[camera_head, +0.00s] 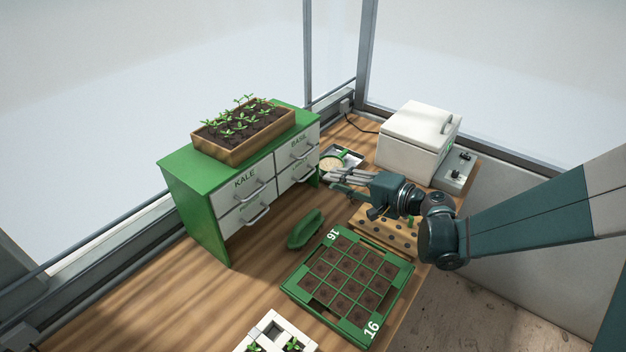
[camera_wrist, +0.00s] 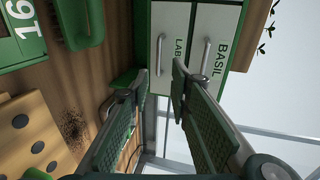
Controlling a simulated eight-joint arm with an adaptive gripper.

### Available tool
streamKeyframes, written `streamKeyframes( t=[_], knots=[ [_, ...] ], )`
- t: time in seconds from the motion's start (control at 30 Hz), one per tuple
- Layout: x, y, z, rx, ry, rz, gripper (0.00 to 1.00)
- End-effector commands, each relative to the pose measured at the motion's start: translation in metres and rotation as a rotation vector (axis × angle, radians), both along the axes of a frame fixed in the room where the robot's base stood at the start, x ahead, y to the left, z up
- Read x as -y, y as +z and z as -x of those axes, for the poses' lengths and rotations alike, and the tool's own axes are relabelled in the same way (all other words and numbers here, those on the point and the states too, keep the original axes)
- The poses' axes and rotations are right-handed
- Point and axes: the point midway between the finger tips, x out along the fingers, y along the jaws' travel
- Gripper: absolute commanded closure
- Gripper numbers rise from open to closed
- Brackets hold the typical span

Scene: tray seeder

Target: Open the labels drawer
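The labels drawer (camera_head: 287,184) is the lower right drawer of the green cabinet (camera_head: 208,215), under the BASIL drawer (camera_head: 285,157). It looks shut. In the wrist view the labels drawer (camera_wrist: 169,22) shows part of its label, "LAB", and a grey bar handle (camera_wrist: 159,55); the rest of its label is hidden behind a finger. My gripper (camera_head: 328,179) is just in front of the cabinet's right side. Nothing is held; contact with the handle cannot be told.
A wooden planter (camera_head: 232,154) of seedlings stands on the cabinet. A green tool (camera_head: 305,230) and a green cell tray (camera_head: 313,289) lie in front. A wooden board with holes (camera_head: 403,240) is below my wrist. A white lidded box (camera_head: 408,150) stands behind it.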

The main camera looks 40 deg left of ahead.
Motion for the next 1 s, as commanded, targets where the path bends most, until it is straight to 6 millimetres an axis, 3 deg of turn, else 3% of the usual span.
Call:
streamKeyframes(
  t=[0.2,0.73,1.0],
  knots=[
    [-0.014,-0.01,0.004,-0.022,0.016,-0.03,0.79],
    [-0.019,-0.011,0.005,-0.024,0.017,-0.033,0.79],
    [-0.041,-0.016,0.005,-0.024,0.018,-0.033,0.79]
  ],
)
